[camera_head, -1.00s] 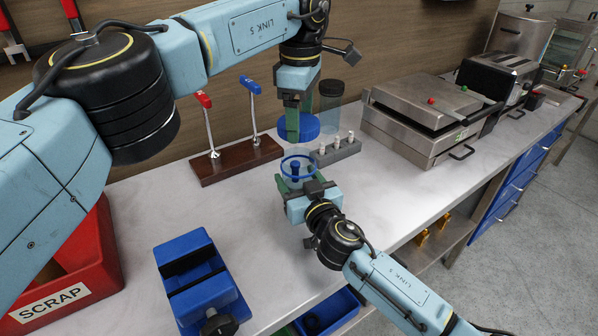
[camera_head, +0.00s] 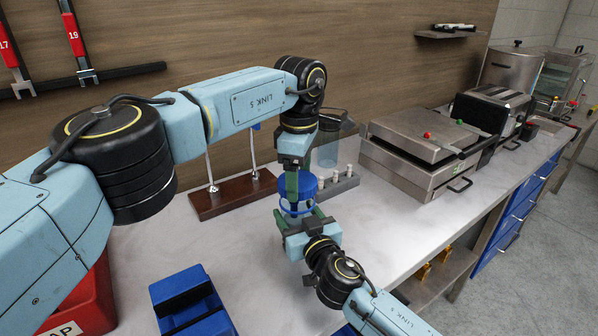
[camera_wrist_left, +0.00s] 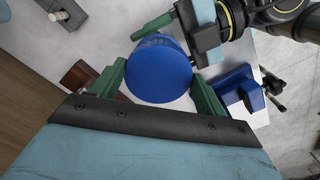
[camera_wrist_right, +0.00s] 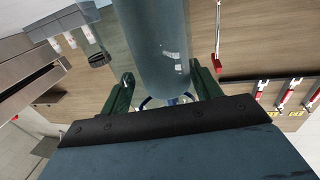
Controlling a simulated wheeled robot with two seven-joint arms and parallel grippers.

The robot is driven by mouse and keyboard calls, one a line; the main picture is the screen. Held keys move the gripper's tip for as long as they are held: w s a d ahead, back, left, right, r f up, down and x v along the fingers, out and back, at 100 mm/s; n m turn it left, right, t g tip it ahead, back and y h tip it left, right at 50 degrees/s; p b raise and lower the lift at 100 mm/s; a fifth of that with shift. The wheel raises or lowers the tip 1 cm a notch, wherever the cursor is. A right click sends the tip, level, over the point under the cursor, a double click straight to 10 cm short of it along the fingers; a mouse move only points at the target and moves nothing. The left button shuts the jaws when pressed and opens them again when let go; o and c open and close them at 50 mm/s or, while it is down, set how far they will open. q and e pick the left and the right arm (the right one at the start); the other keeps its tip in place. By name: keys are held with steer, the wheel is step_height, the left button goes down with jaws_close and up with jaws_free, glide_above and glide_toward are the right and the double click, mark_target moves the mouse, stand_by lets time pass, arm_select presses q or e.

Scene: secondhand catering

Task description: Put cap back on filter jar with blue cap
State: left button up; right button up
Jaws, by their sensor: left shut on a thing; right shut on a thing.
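My left gripper (camera_head: 298,183) points down and is shut on the round blue cap (camera_head: 300,187). The cap also shows between the fingers in the left wrist view (camera_wrist_left: 158,73). My right gripper (camera_head: 302,222) is shut on the clear filter jar with a blue ring (camera_head: 296,211). In the head view the cap is directly above the jar's top, close to the blue ring. I cannot tell whether cap and rim touch. The arms hide part of the jar.
Another clear jar with a dark lid (camera_head: 328,150) and a grey block with white pegs (camera_head: 341,184) stand behind. A wooden lever stand (camera_head: 215,200) is left. A steel press (camera_head: 420,150) is right. A blue vise (camera_head: 190,305) and red scrap bin (camera_head: 85,310) are near me.

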arm_select(q)
steer(key=shift+f, duration=0.55)
steer(key=shift+f, duration=0.55)
arm_select(e)
jaws_close()
arm_select(q)
steer(key=m, duration=1)
steer(key=shift+s+a, duration=0.1)
steer(key=shift+a, duration=0.05)
steer(key=m, duration=0.5)
steer(key=shift+a, duration=0.1)
steer(key=m, duration=0.4)
steer(key=shift+m, duration=0.3)
arm_select(e)
steer(key=shift+f, duration=0.1)
